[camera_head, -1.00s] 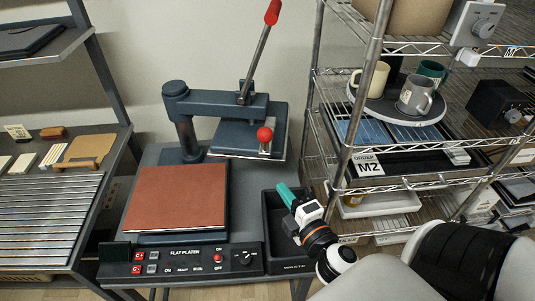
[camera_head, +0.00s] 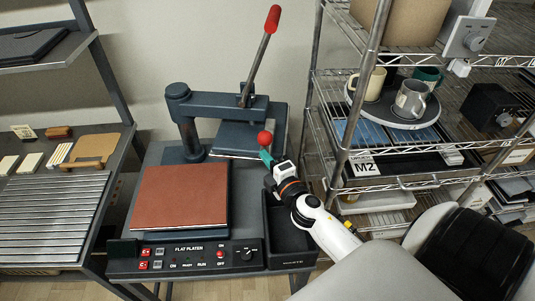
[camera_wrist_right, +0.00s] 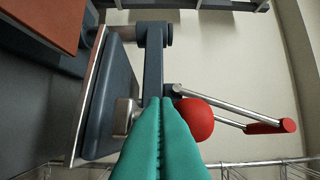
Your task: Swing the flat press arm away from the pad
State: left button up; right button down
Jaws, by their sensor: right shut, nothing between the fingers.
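The flat press arm (camera_head: 225,105) reaches right from its dark post, and its flat platen (camera_head: 236,139) hangs behind and to the right of the red-brown pad (camera_head: 181,196), leaving most of the pad uncovered. A red ball knob (camera_head: 265,138) sits at the platen's right side. My right gripper (camera_head: 266,157), with green fingers, is shut and empty just below the knob. In the right wrist view the shut fingertips (camera_wrist_right: 161,101) are beside the red knob (camera_wrist_right: 196,119); I cannot tell if they touch. The platen (camera_wrist_right: 108,95) is left of the fingers there. My left gripper is out of view.
A long lever with a red grip (camera_head: 272,19) rises from the press arm. A control panel (camera_head: 195,256) fronts the press, with a black tray (camera_head: 287,228) at its right. A wire rack (camera_head: 400,184) with mugs stands close on the right.

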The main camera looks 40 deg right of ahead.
jog(key=shift+w+d, duration=0.1)
jog(key=shift+d, duration=0.05)
pick_arm(q)
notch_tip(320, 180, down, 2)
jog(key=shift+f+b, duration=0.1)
jog(key=shift+b, duration=1)
pick_arm(e)
jog(key=w+d+y, duration=0.1)
jog(key=w+d, duration=0.1)
jog(key=d, duration=0.4)
jog(key=w+d+n, duration=0.1)
jog(key=w+d, duration=0.1)
jog(key=d, duration=0.4)
jog(key=shift+w+d+r+y, duration=0.15)
jog(key=shift+w+d+y, duration=0.1)
jog(key=shift+d+y, duration=0.15)
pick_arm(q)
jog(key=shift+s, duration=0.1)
pick_arm(e)
jog(key=shift+a, duration=0.1)
